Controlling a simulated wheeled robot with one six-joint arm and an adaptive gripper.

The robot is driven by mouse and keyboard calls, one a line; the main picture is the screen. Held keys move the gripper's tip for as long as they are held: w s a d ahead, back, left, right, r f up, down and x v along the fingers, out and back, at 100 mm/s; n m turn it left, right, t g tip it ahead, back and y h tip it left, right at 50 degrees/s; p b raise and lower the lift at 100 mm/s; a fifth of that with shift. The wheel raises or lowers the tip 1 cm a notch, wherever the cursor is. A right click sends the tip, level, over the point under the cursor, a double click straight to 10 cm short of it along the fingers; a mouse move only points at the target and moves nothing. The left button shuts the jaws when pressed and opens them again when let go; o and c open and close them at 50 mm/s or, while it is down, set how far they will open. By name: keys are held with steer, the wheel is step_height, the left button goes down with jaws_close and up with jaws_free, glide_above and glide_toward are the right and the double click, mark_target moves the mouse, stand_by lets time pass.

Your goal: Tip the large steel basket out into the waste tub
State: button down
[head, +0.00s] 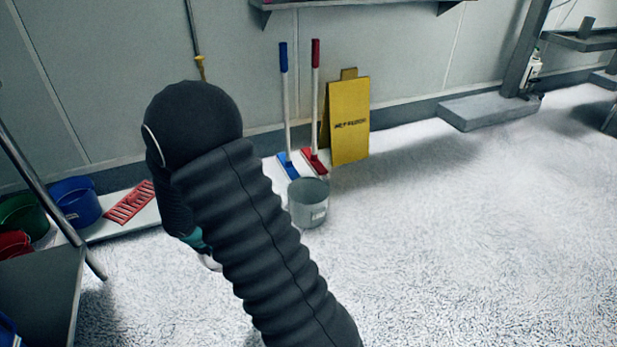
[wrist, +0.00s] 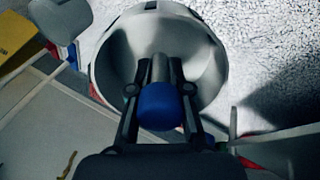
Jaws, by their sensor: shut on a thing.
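In the wrist view my gripper (wrist: 157,88) is shut on the handle of the large steel basket (wrist: 205,60). The handle ends in a blue knob (wrist: 158,107) between the two fingers. The round basket is beyond the fingertips; its contents cannot be made out. In the head view my arm hides most of the gripper and basket; only a small pale metal edge shows low beside the arm. A grey bucket (head: 308,204), likely the waste tub, stands upright on the floor right of my arm. What looks like the same bucket (wrist: 58,22) shows at the wrist view's upper left, apart from the basket.
A blue squeegee (head: 287,165), a red one (head: 316,160) and a yellow sign (head: 349,120) stand behind the bucket. Blue (head: 75,200) and green (head: 24,215) buckets and a red rack (head: 129,202) are at left. The floor at right is clear.

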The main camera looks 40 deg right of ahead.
steer(key=shift+w+d+r+g+y, duration=0.1)
steer(key=shift+r+g+y, duration=0.65)
steer(key=shift+g+y, duration=0.5)
steer(key=shift+r+y, duration=0.1)
steer(key=shift+y, duration=0.45)
